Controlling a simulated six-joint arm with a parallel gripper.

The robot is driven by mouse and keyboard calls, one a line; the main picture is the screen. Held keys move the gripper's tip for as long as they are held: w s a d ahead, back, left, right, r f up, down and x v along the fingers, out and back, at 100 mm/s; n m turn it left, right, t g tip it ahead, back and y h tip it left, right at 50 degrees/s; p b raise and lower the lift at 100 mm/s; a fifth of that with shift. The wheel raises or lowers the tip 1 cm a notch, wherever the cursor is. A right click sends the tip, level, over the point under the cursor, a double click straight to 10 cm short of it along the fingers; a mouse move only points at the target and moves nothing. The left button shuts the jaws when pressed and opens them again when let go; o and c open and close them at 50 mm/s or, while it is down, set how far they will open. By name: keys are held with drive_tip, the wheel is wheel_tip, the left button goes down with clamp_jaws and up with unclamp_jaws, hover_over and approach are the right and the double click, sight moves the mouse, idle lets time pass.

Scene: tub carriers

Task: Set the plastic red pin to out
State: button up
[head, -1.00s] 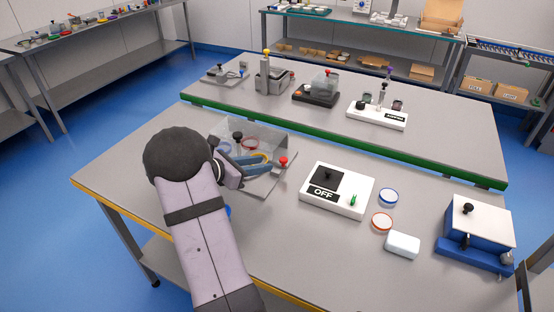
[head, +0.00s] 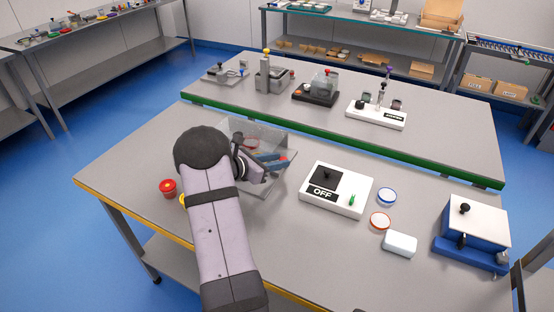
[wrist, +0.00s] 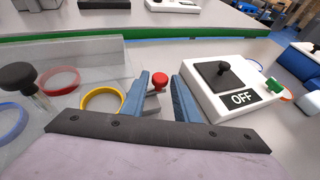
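The red pin shows in the wrist view as a round red knob (wrist: 160,80) on a small grey block, next to the clear-walled box (wrist: 75,58). My gripper (wrist: 161,88) is open, with one blue finger to each side of the knob in that view. I cannot tell whether either finger touches it. In the head view my gripper (head: 274,161) is at the right side of the clear box (head: 262,132) and largely hides the pin.
A white switch box (head: 340,205) marked OFF stands close to the right. The clear box holds rings, including a yellow ring (wrist: 102,101), and a black knob (wrist: 17,76). A red round object (head: 168,187) stands at the left.

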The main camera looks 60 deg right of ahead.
clamp_jaws()
drive_tip(key=shift+s+f+b, duration=0.1)
drive_tip(key=shift+s+b, duration=0.55)
drive_tip(key=shift+s, duration=0.9)
unclamp_jaws()
drive_tip(key=shift+w, duration=0.1)
